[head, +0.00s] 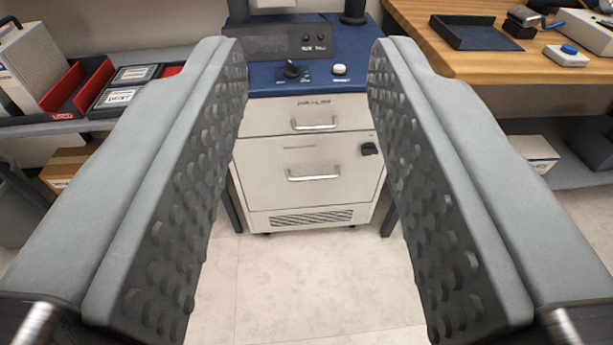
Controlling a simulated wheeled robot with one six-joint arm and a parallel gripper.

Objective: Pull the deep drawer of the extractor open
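The extractor (246,178) is a light grey cabinet under a blue-topped machine, straight ahead between my fingers. Its deep drawer (310,191) is the larger lower front, with a silver bar handle (313,174). It looks closed, flush with the cabinet. A shallower drawer (270,118) with its own bar handle (314,123) is above it. A black knob or latch (369,148) sits at the deep drawer's upper right. My gripper (308,65) is wide open and empty, its grey studded fingers on both sides of the view. It is apart from the handle, some way in front of the cabinet.
A blue machine deck (265,79) with a black dial and white button is above the cabinet. A wooden table (440,62) with a dark tray (477,33) stands at right. Shelves with red bins (75,92) are at left. The floor (290,278) in front is clear.

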